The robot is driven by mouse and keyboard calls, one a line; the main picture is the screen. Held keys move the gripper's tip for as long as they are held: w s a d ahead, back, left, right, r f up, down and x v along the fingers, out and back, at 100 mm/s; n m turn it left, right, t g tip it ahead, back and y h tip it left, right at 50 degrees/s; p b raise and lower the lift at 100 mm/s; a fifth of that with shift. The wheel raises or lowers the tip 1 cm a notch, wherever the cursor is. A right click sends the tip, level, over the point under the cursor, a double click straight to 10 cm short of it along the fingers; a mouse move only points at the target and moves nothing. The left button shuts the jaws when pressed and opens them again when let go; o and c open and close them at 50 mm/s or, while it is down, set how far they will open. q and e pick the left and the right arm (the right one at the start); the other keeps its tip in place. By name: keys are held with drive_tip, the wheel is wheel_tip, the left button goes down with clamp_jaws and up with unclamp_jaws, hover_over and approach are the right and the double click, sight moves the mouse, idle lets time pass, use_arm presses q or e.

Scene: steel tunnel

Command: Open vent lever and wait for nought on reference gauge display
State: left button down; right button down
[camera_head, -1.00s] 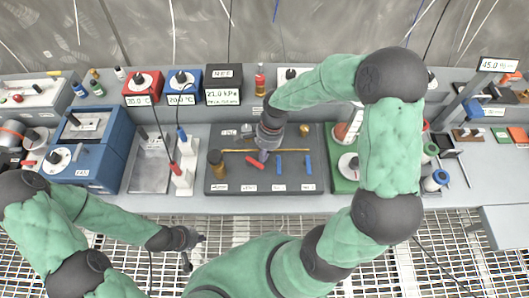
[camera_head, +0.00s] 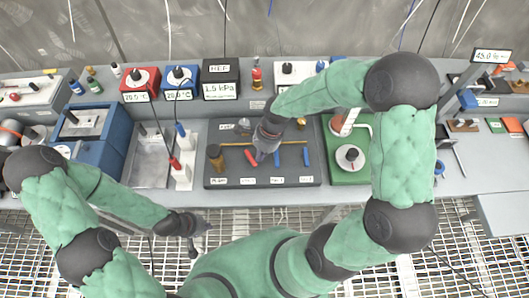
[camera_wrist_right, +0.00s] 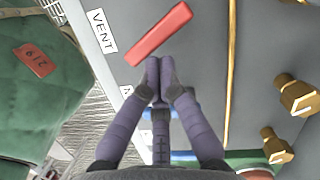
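The red vent lever (camera_head: 250,157) lies slanted on the dark valve panel (camera_head: 225,135), while two blue levers (camera_head: 282,158) (camera_head: 306,156) point straight. In the right wrist view the red lever (camera_wrist_right: 160,33) is beside the VENT label (camera_wrist_right: 101,30). My right gripper (camera_head: 265,158) is over the panel, right of the red lever. Its fingers (camera_wrist_right: 159,68) are together, with the tips just short of the lever; contact is unclear. The reference gauge display (camera_head: 221,91) reads about 1.5 kPa. My left gripper (camera_head: 200,240) is open and empty in front of the bench.
A brown-topped knob (camera_head: 215,155) stands at the panel's left, and brass fittings (camera_wrist_right: 298,95) lie close to my right fingers. A white stand with a red probe (camera_head: 175,163) is left of the panel. A green unit (camera_head: 350,175) is to its right, beside my right arm.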

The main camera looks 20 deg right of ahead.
drive_tip(key=shift+s+a+m+t, duration=0.15)
drive_tip(key=shift+a+m, duration=0.05)
drive_tip(key=shift+m, duration=0.4)
drive_tip(key=shift+s+a+m+t, duration=0.15)
drive_tip(key=shift+a+m, duration=0.05)
drive_tip(key=shift+m, duration=0.4)
drive_tip(key=shift+a, duration=0.1)
drive_tip(key=shift+s+a, duration=0.2)
drive_tip(key=shift+a, duration=0.05)
idle(0.4)
drive_tip(key=shift+d, duration=0.1)
idle(0.5)
